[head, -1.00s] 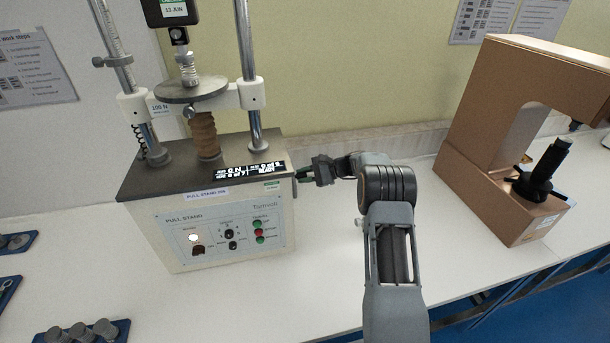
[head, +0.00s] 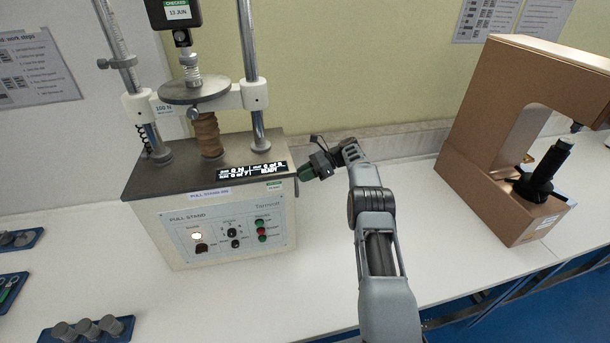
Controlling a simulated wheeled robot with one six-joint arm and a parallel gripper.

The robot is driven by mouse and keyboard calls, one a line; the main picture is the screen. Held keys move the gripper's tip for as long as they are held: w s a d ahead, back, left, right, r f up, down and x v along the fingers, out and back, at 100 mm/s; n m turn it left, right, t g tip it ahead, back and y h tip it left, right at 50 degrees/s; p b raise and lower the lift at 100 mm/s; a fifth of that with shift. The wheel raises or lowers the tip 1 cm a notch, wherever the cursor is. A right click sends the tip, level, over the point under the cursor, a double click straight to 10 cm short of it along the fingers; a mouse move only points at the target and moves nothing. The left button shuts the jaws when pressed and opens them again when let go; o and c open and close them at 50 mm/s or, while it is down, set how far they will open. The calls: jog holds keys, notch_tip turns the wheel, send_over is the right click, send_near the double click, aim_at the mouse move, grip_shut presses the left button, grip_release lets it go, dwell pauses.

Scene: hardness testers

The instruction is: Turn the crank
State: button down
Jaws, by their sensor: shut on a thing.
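The pull stand (head: 165,228) is a pale box with a dark top on the white bench. The fingers hide part of the grip, and the joint between the crank and the stand is hard to make out. The stand's small display (head: 252,171) is lit. A brown, cork-like piece (head: 207,135) stands under the round grey plate (head: 194,90).
A brown C-shaped tester (head: 478,165) with a black handle stands on the right. Blue trays (head: 122,330) with grey parts lie at the left front. The bench between the stand and the tester is clear apart from my arm. The wall is close behind.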

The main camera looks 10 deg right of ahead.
jog(key=shift+f+m+g, duration=0.2)
jog(key=shift+m+g, duration=0.1)
dwell(0.4)
jog(key=c, duration=1)
grip_release()
jog(key=shift+r, duration=0.1)
jog(key=shift+r, duration=0.55)
jog(key=s+r+b, duration=0.5)
jog(key=s+r, duration=0.6)
jog(key=s, duration=0.3)
jog(key=shift+r, duration=0.4)
